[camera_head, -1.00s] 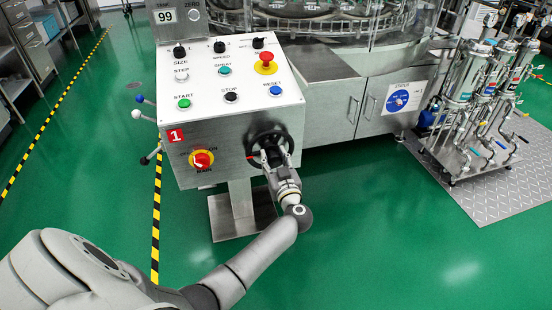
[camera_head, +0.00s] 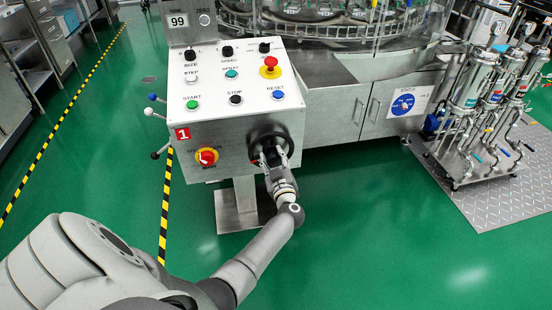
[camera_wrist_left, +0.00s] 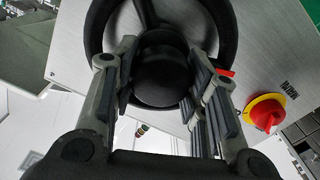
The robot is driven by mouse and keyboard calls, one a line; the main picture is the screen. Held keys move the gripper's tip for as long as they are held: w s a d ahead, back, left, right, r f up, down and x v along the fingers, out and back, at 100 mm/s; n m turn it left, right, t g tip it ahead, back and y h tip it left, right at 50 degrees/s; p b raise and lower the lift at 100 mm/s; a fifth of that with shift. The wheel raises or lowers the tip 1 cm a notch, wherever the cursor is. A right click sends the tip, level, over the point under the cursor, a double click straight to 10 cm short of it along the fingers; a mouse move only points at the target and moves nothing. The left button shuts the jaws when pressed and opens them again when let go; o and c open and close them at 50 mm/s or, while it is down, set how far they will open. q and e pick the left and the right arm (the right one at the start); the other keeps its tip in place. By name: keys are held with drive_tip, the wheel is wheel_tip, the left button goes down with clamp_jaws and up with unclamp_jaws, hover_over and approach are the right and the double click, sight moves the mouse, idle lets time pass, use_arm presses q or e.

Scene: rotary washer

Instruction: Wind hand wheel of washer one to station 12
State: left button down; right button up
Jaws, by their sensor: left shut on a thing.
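The black hand wheel (camera_head: 283,141) is on the front face of the control box marked with a red "1" (camera_head: 183,134). In the left wrist view its dark rim (camera_wrist_left: 228,25) and a spoke fill the upper middle. My left gripper (camera_head: 268,157) is at the wheel, its fingers on both sides of a round black knob or hub (camera_wrist_left: 160,80), shut on it. The counter (camera_head: 178,20) above the box reads 99, beside a ZERO button (camera_head: 204,19). My right gripper is not in view.
The box carries a red-yellow main switch (camera_head: 206,156), an emergency stop (camera_head: 269,67) and several buttons. Ball-ended levers (camera_head: 149,112) stick out on its left. A pump skid (camera_head: 480,150) stands at the right. Green floor in front is clear.

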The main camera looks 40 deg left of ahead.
use_arm(q)
drive_tip(key=shift+n, duration=0.7)
drive_tip(key=shift+f+n, duration=0.1)
drive_tip(key=shift+n, duration=1.3)
drive_tip(key=shift+s+f+n, duration=0.1)
drive_tip(key=shift+n, duration=0.8)
drive_tip(key=n+b, duration=0.2)
drive_tip(key=n, duration=0.3)
drive_tip(key=shift+a+f, duration=0.1)
drive_tip(key=shift+n+b, duration=0.35)
drive_tip(key=shift+n, duration=0.95)
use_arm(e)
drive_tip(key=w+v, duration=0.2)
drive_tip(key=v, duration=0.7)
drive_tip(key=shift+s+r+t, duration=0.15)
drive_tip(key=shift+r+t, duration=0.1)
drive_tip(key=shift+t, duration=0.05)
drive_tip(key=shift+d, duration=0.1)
use_arm(q)
drive_tip(key=c, duration=0.8)
unclamp_jaws()
